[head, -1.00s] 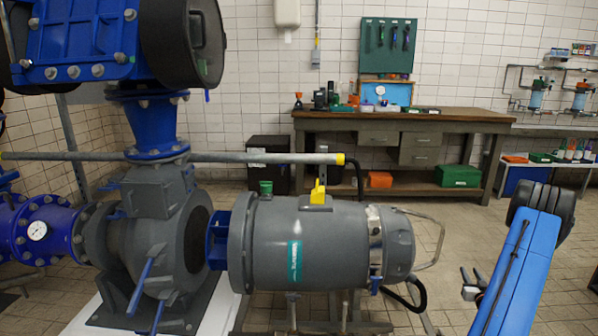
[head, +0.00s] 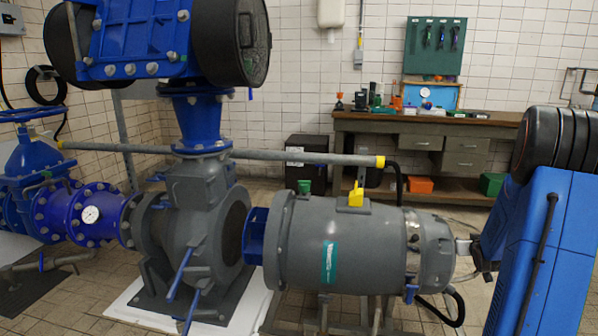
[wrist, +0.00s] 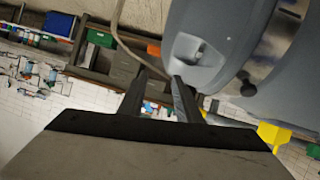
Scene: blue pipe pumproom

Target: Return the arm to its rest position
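My arm (head: 550,250), blue with a black ribbed joint, is bent at the right edge of the head view. My gripper (wrist: 159,76) shows in the wrist view as two dark fingers with a gap between them. It is open, and nothing is between the fingers. In the head view the gripper end is mostly hidden by my arm, near the right end of the grey motor (head: 370,250). The motor's rounded end also fills the upper right of the wrist view (wrist: 225,40), close to the fingertips; I cannot tell whether they touch.
A grey pump casing (head: 195,230) with blue pipework stands left of the motor. A horizontal grey pipe (head: 300,157) with a yellow end runs behind. A workbench (head: 430,125) stands against the back wall. Some floor between motor and bench is clear.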

